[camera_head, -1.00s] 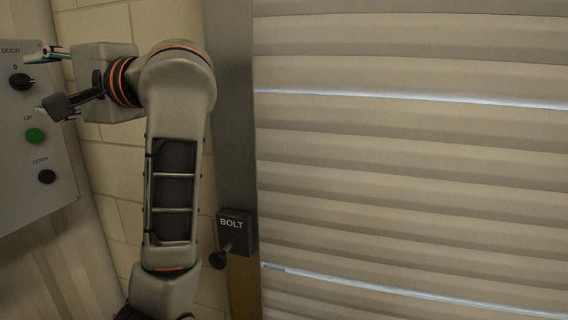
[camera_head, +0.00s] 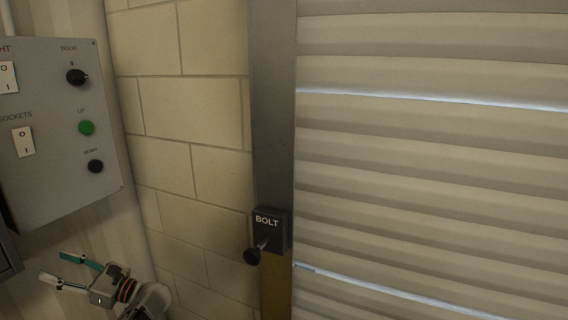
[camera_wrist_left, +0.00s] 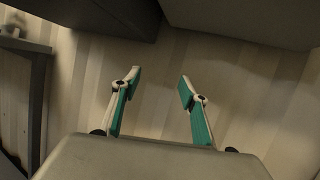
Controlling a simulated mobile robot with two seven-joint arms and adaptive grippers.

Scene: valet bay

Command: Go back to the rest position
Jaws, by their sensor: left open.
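My left gripper (camera_head: 62,268) is low at the lower left of the head view, below the grey control panel (camera_head: 60,190). It is open and empty, with white and teal fingers spread apart. The left wrist view shows the same open fingers (camera_wrist_left: 158,88) with nothing between them and a pale striped surface beyond. My left arm is folded low, mostly cut off by the bottom edge of the head view. My right gripper does not show.
The panel carries a door key switch (camera_head: 77,77), a green UP button (camera_head: 87,128), a black DOWN button (camera_head: 95,166) and white rocker switches. A bolt box (camera_head: 271,228) with a lever is on the post beside the slatted shutter (camera_head: 430,180). Dark bodies edge the wrist view's top.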

